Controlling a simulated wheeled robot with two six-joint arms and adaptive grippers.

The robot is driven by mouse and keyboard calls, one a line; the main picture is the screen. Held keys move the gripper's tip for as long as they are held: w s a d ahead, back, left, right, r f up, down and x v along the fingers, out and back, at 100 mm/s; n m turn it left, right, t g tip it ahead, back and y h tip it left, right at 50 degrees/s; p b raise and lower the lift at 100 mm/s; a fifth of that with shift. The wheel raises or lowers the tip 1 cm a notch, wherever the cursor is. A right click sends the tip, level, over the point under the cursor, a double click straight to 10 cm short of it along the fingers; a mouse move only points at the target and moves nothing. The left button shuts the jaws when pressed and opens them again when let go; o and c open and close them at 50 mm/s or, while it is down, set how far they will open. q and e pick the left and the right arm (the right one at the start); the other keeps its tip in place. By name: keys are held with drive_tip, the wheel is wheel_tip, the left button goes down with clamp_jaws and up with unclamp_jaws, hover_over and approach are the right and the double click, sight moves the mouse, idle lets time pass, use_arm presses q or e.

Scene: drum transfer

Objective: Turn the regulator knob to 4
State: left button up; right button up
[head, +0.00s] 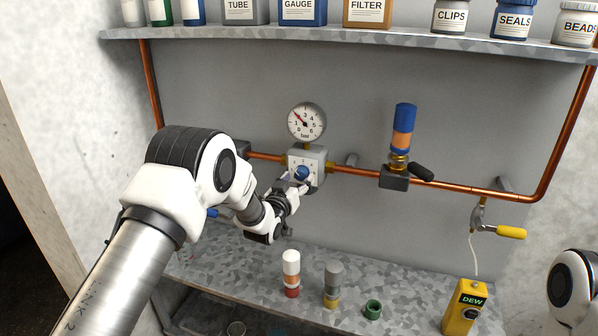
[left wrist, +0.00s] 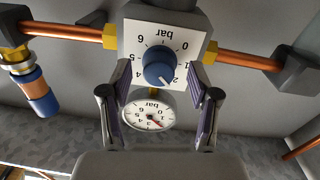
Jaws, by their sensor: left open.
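The regulator knob (left wrist: 158,69) is blue, on a white square dial plate numbered up to 6, upside down in the left wrist view. Its pale mark seems to point near the 2. In the head view the knob (head: 301,172) shows partly behind my left gripper (head: 294,186). In the left wrist view my left gripper (left wrist: 159,92) is open, with one finger on each side of the knob and visible gaps between. The round gauge (head: 306,122) sits above the regulator body (head: 318,157); its red needle points up-left, near 2. My right gripper is out of view.
A copper pipe (head: 455,187) runs through the regulator. A blue-orange cylinder (head: 404,128) stands right of it, and a yellow-handled valve (head: 508,232) farther right. Small cylinders (head: 291,270) and a yellow DEW meter (head: 464,307) stand on the bench below. A shelf (head: 400,39) with jars overhangs.

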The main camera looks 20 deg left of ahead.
use_arm(q)
drive_tip(key=shift+w+d, duration=0.1)
drive_tip(key=shift+w, duration=0.7)
drive_tip(key=c, duration=1.2)
drive_tip(key=shift+o, duration=0.2)
drive_tip(key=shift+f+m+b, duration=0.15)
drive_tip(key=shift+m+b, duration=0.45)
drive_tip(key=shift+b, duration=0.25)
drive_tip(key=m+b, duration=0.6)
drive_tip(key=b, duration=0.1)
drive_tip(key=shift+m, duration=0.4)
drive_tip(key=m+b, duration=0.4)
drive_tip(key=m, duration=0.1)
drive_tip(key=shift+a, duration=0.2)
drive_tip(key=m+b, duration=0.1)
drive_tip(key=m, duration=0.1)
drive_tip(key=m+b, duration=0.1)
drive_tip(key=m, duration=0.1)
drive_tip(key=shift+r+y+b, duration=0.3)
drive_tip(key=shift+r+b, duration=0.05)
drive_tip(key=shift+b, duration=0.05)
drive_tip(key=shift+m, duration=0.3)
